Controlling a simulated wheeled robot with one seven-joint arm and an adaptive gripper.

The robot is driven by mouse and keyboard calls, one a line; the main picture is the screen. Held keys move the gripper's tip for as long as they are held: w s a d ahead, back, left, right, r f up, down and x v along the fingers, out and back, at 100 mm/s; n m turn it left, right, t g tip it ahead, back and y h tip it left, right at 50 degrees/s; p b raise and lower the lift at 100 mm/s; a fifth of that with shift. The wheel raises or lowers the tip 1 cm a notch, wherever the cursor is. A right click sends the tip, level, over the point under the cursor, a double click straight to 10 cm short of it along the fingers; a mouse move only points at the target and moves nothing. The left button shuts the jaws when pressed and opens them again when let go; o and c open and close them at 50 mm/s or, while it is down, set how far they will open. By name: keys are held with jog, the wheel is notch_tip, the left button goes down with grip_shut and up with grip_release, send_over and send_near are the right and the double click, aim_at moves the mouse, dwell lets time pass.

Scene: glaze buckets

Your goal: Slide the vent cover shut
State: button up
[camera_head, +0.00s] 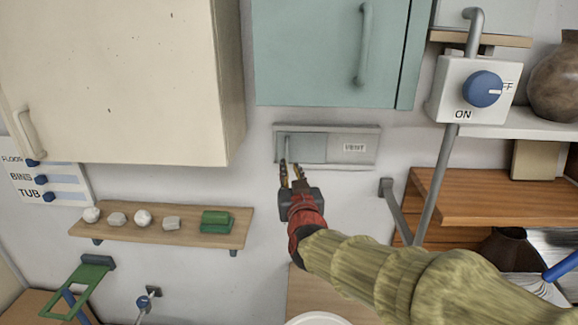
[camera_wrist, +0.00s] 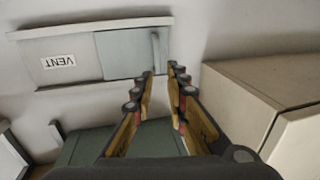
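The vent (camera_head: 326,130) is a grey frame on the wall with a VENT label on its right part. Its grey-blue sliding cover (camera_head: 307,149) sits at the left side of the frame, with a thin upright handle (camera_head: 287,146) near its left edge. The wrist view is upside down and shows the cover (camera_wrist: 122,54) and handle (camera_wrist: 156,52). My gripper (camera_head: 290,165) is just below the handle; its fingertips (camera_wrist: 161,72) are apart with nothing between them. The handle's end appears close to the tips; I cannot tell whether they touch.
A teal cabinet (camera_head: 310,55) hangs above the vent and a cream cabinet (camera_head: 110,80) at upper left. A switch box (camera_head: 455,95) with a blue knob is at right. A wooden shelf (camera_head: 190,232) with stones is at lower left. The wall around the vent is bare.

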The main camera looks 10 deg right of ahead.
jog(key=shift+s+f, duration=0.1)
dwell(0.3)
